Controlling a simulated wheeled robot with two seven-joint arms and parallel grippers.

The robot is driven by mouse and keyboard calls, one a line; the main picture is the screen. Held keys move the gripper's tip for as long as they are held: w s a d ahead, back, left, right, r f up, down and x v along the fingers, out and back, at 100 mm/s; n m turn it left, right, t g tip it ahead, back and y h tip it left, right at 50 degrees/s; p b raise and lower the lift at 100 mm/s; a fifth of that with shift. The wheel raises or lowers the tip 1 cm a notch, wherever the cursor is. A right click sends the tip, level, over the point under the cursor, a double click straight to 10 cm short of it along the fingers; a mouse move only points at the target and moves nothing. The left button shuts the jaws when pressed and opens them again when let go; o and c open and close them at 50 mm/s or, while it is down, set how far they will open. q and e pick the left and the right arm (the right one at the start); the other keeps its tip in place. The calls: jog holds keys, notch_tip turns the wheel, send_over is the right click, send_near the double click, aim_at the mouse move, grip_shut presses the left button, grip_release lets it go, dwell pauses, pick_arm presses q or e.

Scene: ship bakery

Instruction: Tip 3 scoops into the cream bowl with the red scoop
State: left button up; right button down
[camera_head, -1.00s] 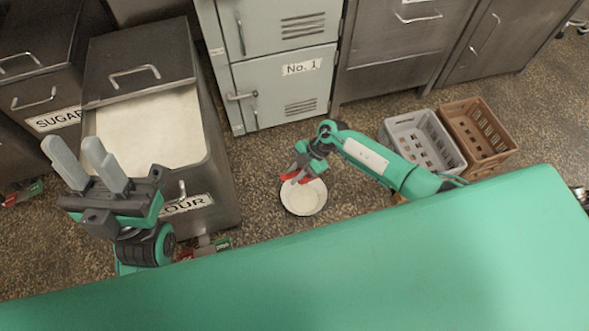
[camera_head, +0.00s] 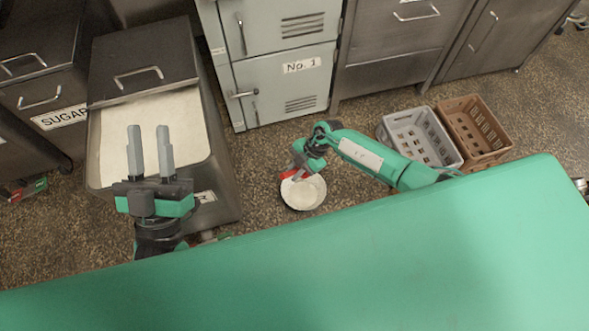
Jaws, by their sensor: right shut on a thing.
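The red scoop (camera_head: 288,174) is in my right gripper (camera_head: 299,165), at the far left rim of the cream bowl (camera_head: 305,193). The gripper is shut on it; its jaws hide part of the scoop, and I cannot tell how far it is tilted or whether it holds anything. The bowl is round and pale, low behind the green surface; its inside looks whitish. My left gripper (camera_head: 151,155) is open and empty, its two grey fingers upright in front of the open flour bin (camera_head: 208,165).
The flour bin shows pale flour (camera_head: 185,115). The sugar bin (camera_head: 40,85) stands at the left, its lid on. A grey crate (camera_head: 440,150) and a brown crate (camera_head: 490,150) stand at the right. Grey cabinets line the back. The floor around the bowl is clear.

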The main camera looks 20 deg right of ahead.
jog(key=shift+r+p, duration=0.15)
jog(key=shift+p, duration=0.45)
pick_arm(q)
notch_tip(320, 180, down, 6)
jog(key=w+d+g, duration=0.1)
jog(key=d+g, duration=0.1)
jog(key=g, duration=0.2)
jog(key=shift+f, duration=0.25)
jog(key=shift+d+g, duration=0.15)
jog(key=shift+g, duration=0.15)
